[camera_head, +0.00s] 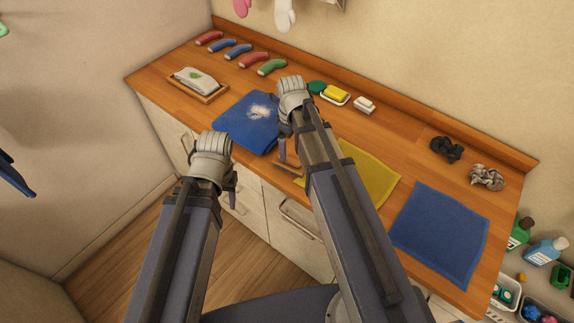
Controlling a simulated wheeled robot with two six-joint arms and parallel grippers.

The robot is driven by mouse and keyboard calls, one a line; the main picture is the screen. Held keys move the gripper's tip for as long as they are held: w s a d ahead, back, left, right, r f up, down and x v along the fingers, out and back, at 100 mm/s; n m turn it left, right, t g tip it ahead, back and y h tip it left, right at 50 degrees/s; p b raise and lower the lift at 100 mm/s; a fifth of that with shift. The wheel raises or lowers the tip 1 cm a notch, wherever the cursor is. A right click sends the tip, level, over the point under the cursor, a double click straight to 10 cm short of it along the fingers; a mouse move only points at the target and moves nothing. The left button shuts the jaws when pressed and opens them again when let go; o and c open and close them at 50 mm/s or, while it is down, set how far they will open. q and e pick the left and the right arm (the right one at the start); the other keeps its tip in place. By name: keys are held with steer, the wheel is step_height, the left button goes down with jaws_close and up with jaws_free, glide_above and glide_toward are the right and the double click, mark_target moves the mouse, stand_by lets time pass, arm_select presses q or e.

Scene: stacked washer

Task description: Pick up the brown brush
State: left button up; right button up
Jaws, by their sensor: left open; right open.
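A narrow brown wooden piece, apparently the brown brush (289,167), lies near the counter's front edge between the blue folded cloth and the yellow cloth. It is partly hidden by my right arm, and its bristles cannot be made out. My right gripper (283,149) is just above and to the left of it, over the counter; it is open and I see nothing held. My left gripper (232,190) is open and empty, in front of the counter's front edge. Both grippers are largely hidden behind their own wrists.
The blue folded cloth (240,128) has a white patch. A yellow cloth (374,180) and a flat blue cloth (440,232) lie to the right.

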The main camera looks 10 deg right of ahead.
mark_target(290, 158)
steer(key=shift+s+a+f+b, duration=0.1)
steer(key=shift+a+f+b, duration=0.05)
steer(key=shift+f+b, duration=3.2)
steer(key=shift+f, duration=0.1)
steer(key=c, duration=1.5)
